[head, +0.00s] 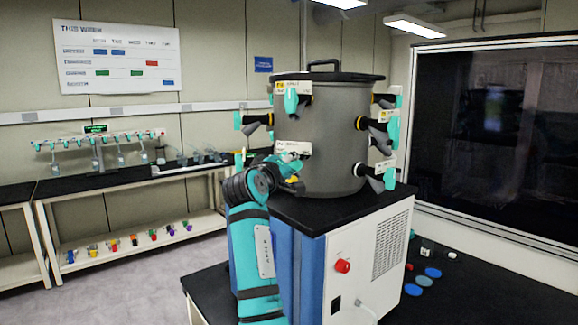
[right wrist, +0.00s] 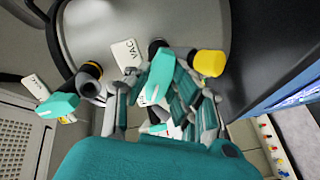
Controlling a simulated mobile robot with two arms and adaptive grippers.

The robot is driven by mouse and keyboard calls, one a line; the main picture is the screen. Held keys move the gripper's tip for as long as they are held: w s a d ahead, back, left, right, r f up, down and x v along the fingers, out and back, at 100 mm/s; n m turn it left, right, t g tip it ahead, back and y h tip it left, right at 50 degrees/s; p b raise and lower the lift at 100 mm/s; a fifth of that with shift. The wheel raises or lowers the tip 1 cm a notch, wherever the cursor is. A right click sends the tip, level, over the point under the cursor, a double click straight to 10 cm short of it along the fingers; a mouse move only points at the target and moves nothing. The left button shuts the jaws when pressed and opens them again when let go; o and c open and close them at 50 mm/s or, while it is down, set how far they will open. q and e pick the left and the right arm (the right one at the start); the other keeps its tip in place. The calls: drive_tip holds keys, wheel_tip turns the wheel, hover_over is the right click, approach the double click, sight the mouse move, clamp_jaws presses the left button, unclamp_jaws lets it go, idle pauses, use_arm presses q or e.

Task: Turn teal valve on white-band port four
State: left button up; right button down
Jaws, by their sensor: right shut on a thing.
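The grey drum (head: 325,135) of the freeze dryer carries ports with teal valves and small white tags. My right gripper (head: 293,171) is at the low front port, just below a white tag (head: 293,147). In the right wrist view its fingers are closed around a teal valve handle (right wrist: 161,76), beside a tag reading "VAC" (right wrist: 127,55). The fingers hide much of the port and its band, and I cannot read a port number. Another teal valve (head: 390,178) sits on the low right port, and one shows at the left of the wrist view (right wrist: 57,105). My left gripper is not in view.
Close beside the held valve is a yellow cap (right wrist: 208,63). Other valves (head: 291,100) crowd the drum's upper ports. The drum stands on a black-topped white cabinet (head: 370,255) with a red knob (head: 343,266). Blue discs (head: 424,281) lie on the black bench at right.

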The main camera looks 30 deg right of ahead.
drive_tip(key=shift+f+m+b, duration=0.2)
drive_tip(key=shift+m+b, duration=0.7)
drive_tip(key=shift+m, duration=0.2)
drive_tip(key=shift+w+m+b, duration=0.2)
drive_tip(key=shift+m+b, duration=2.05)
drive_tip(key=shift+m, duration=2.15)
drive_tip(key=c, duration=1.6)
unclamp_jaws()
drive_tip(key=shift+o, duration=0.6)
drive_tip(key=shift+w+d+f, duration=0.1)
drive_tip(key=shift+w, duration=0.05)
